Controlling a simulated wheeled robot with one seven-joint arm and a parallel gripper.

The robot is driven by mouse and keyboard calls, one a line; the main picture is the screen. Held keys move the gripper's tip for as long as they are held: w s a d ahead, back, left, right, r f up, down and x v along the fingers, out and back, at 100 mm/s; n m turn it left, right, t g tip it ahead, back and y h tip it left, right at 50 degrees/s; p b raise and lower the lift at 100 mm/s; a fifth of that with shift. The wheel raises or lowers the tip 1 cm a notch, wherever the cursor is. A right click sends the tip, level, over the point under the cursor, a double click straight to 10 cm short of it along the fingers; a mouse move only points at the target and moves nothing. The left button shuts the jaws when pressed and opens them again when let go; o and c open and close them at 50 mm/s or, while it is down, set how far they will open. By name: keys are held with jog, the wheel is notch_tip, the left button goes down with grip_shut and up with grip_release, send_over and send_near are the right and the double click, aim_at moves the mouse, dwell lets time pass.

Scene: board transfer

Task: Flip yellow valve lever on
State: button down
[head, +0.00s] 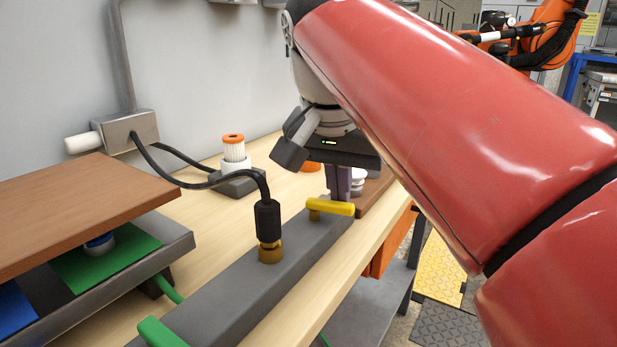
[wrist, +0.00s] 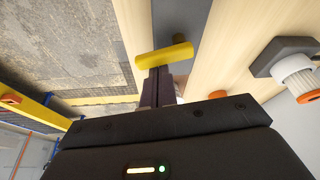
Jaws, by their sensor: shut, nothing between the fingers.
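The yellow valve lever (head: 330,207) sits on the far end of a long grey block (head: 262,284), lying crosswise to the block's length. My gripper (head: 340,196) is shut and empty, pointing down just behind the lever in the head view. In the wrist view the yellow lever (wrist: 165,56) lies right at the tips of my closed fingers (wrist: 157,74); I cannot tell whether they touch it. The lever's pivot shows only partly.
A black cable with a brass fitting (head: 269,252) stands on the grey block. A white filter with an orange cap (head: 234,152) stands behind. A brown board (head: 80,210) covers a tray at left. The bench's right edge is close to the lever.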

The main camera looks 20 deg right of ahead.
jog(key=shift+d, duration=0.15)
jog(key=shift+w+a, duration=0.3)
jog(key=shift+a, duration=0.5)
jog(key=shift+d+p, duration=0.1)
jog(key=shift+p, duration=0.2)
jog(key=shift+w+d, duration=0.15)
jog(key=shift+w, duration=0.15)
jog(key=shift+w+d+r+p, duration=0.15)
jog(key=shift+w+d+p, duration=0.75)
jog(key=shift+w, duration=0.25)
jog(key=shift+r, duration=0.65)
jog(key=v, duration=0.8)
jog(key=shift+s, duration=0.15)
